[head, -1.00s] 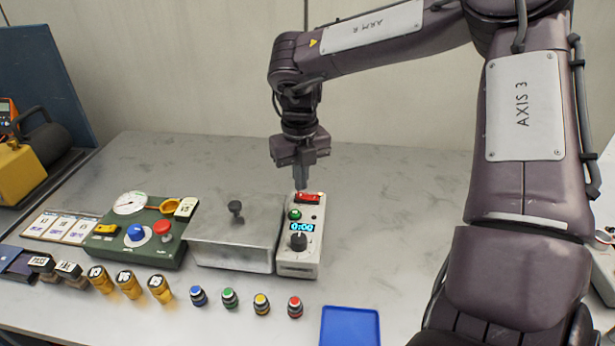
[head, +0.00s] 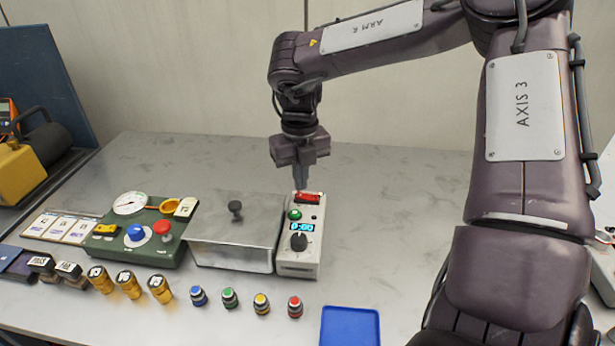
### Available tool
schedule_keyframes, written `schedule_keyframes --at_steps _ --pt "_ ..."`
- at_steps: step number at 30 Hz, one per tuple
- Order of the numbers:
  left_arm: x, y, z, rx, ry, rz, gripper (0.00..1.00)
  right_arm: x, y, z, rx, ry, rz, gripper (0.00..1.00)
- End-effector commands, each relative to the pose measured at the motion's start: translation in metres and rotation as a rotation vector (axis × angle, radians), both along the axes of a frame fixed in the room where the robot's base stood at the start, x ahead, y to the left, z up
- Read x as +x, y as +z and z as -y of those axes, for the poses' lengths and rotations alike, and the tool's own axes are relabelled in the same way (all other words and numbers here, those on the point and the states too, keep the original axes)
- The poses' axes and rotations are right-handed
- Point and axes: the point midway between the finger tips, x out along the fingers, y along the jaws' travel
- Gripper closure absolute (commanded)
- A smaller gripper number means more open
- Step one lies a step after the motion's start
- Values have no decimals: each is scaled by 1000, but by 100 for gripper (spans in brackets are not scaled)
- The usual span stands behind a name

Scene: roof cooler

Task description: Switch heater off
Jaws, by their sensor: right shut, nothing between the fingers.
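The heater's control box (head: 297,263) is light grey and stands on the bench, against the right side of a metal box with a black knob on its lid. On its top are a red rocker switch (head: 308,198) at the back, a green button (head: 295,215), a display (head: 302,227) reading 0:00 and a black dial (head: 299,242). My right gripper (head: 299,189) is shut and empty, pointing down with its tips at the back end of the box by the red switch. I cannot tell whether the tips touch the switch. My left gripper is out of view.
The metal box (head: 236,240) stands left of the control box, and a green panel (head: 140,243) with gauge and buttons is further left. Several coloured knobs (head: 230,298) and a blue tray (head: 350,326) are in front. The bench right of the control box is clear.

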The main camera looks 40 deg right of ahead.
Motion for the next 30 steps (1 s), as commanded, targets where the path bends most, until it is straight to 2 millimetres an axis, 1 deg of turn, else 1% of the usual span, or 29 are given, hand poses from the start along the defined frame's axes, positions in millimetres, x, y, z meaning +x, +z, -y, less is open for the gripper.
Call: schedule_keyframes --at_steps 10,14,30 --pt "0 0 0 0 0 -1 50 0 0 0 0 0 0 100" --pt "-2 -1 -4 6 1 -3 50 0 0 0 0 0 0 100" --pt "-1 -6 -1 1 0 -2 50 0 -8 0 0 0 -1 100"
